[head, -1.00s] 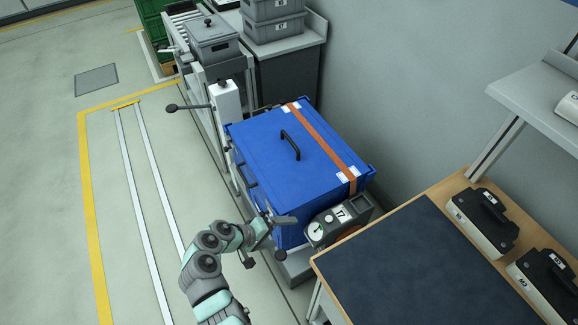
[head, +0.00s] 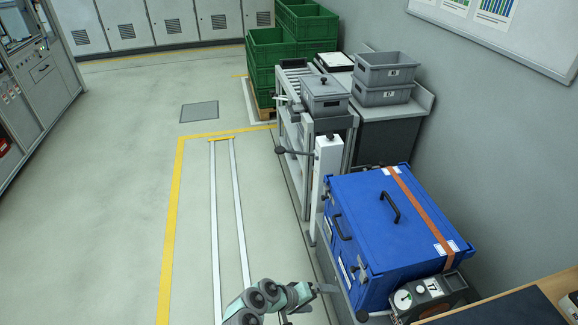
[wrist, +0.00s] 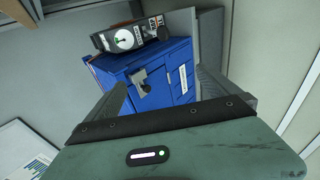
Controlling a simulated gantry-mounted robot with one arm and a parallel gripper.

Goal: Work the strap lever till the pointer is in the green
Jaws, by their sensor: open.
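An orange strap (head: 418,205) runs over the crate lid. The lever's dark knob (head: 362,316) is low, left of the dial. In the wrist view the dial (wrist: 124,38) is tilted and shows some green. The pointer is too small to read surely against it. A dark knob (wrist: 164,32) shows beside it. My gripper (head: 312,302) is open and empty, left of the crate and apart from the lever. Its fingers (wrist: 160,84) frame the crate in the wrist view.
The blue crate (head: 375,225) has a black lid handle and side latches. A white post (head: 325,175) with a knobbed arm stands behind it. A workbench (head: 555,287) edges the lower right. Grey bins (head: 385,72) stand further back. The floor at left is clear.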

